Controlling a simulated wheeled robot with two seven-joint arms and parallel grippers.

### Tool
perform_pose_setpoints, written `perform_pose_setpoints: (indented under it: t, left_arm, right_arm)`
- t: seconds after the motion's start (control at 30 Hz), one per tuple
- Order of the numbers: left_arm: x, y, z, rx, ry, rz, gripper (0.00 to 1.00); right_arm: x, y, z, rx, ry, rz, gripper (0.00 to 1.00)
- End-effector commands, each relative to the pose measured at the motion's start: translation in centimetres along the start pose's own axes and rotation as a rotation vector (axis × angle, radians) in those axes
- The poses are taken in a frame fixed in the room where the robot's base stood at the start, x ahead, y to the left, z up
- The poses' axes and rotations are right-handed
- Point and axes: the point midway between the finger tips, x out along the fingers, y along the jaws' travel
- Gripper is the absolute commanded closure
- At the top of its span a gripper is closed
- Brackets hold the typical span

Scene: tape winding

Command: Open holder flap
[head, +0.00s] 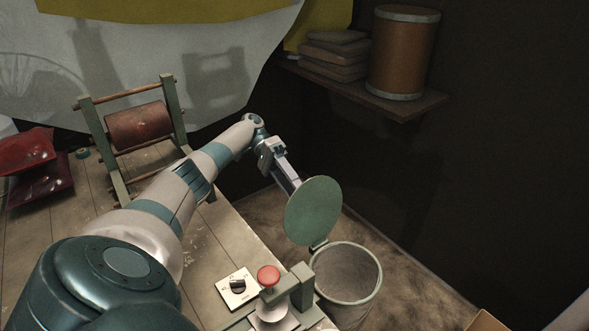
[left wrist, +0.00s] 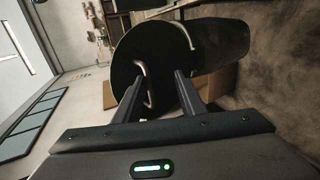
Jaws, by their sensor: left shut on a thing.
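The holder flap (head: 313,212) is a round green disc. It stands up on edge, tilted, at the rim of the open round holder (head: 376,272) on the right of the table. My left gripper (head: 293,184) reaches it from the upper left and is shut on the flap's handle, which the disc hides in the head view. In the left wrist view the flap (left wrist: 125,60) is a dark disc, with a thin bent handle (left wrist: 150,88) between the fingers (left wrist: 160,82). My right gripper is out of view.
A red button (head: 268,275) and a dial plate (head: 237,288) sit near the front table edge. A frame with a red roll (head: 138,124) and red cushions (head: 27,150) stand at the left. A shelf (head: 400,102) holds a drum and sacks.

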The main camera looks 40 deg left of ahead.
Motion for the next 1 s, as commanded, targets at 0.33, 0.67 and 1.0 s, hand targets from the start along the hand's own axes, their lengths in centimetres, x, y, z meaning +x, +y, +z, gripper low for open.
perform_pose_setpoints:
  t: [0.33,0.67,1.0]
  left_arm:
    - [0.3,-0.5,0.2,-0.011,-0.007,-0.005,0.74]
    - [0.1,0.1,0.2,-0.009,-0.008,-0.005,0.74]
    - [-0.9,4.4,0.0,0.002,-0.003,-0.005,0.74]
  right_arm:
    - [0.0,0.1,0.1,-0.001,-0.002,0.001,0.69]
    - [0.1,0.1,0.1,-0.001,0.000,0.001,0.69]
    - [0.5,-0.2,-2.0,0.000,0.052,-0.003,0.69]
